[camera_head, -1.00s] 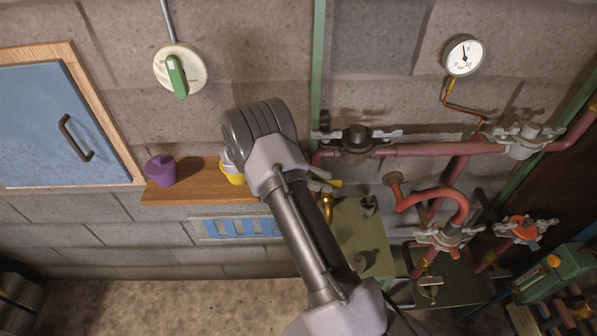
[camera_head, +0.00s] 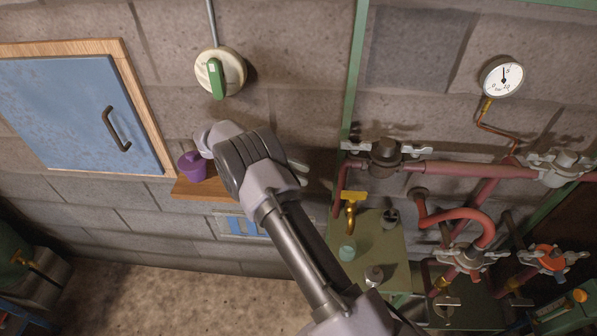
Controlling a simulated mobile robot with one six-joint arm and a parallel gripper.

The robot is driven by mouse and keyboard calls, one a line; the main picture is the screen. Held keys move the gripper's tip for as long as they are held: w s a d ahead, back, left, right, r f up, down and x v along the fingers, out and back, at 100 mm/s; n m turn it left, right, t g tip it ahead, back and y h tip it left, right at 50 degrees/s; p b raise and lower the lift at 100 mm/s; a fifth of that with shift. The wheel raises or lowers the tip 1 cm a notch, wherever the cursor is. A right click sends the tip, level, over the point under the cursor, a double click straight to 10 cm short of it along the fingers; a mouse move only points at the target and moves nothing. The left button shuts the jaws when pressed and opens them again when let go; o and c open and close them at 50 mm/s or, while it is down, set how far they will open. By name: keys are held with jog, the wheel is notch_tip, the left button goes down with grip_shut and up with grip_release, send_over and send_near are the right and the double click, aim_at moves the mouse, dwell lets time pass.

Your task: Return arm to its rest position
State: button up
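My arm reaches up from the bottom of the view, its wrist bent in front of the wooden shelf. My gripper (camera_head: 300,172) shows only as a small pale grey tip at the wrist's right side. The wrist hides most of it, so I cannot tell if it is open or shut, or if it holds anything. The tip appears left of the brass tap (camera_head: 351,207) with the yellow handle and looks apart from it.
A purple pot (camera_head: 192,166) stands on the wooden shelf (camera_head: 200,190), partly behind my wrist. Red pipes (camera_head: 470,170) and valves fill the right side. A blue cabinet door (camera_head: 75,115) is at left.

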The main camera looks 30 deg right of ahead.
jog(key=s+a+r+m+t+y+b, duration=0.3)
jog(key=s+y+b, duration=0.1)
jog(key=s+b, duration=0.2)
jog(key=s+a+r+m+t+y+b, duration=0.3)
jog(key=s+a+r+b, duration=0.1)
jog(key=s+b, duration=0.15)
jog(key=s+a+f+m+t+y+b, duration=0.3)
jog(key=s+a+m, duration=0.1)
jog(key=s, duration=0.3)
jog(key=s+a+f+m+t+y+b, duration=0.3)
jog(key=s+a+m+t+b, duration=0.1)
jog(key=s+a+m, duration=0.1)
jog(key=shift+s+a+m, duration=0.3)
jog(key=shift+s+a, duration=0.4)
jog(key=shift+s, duration=0.45)
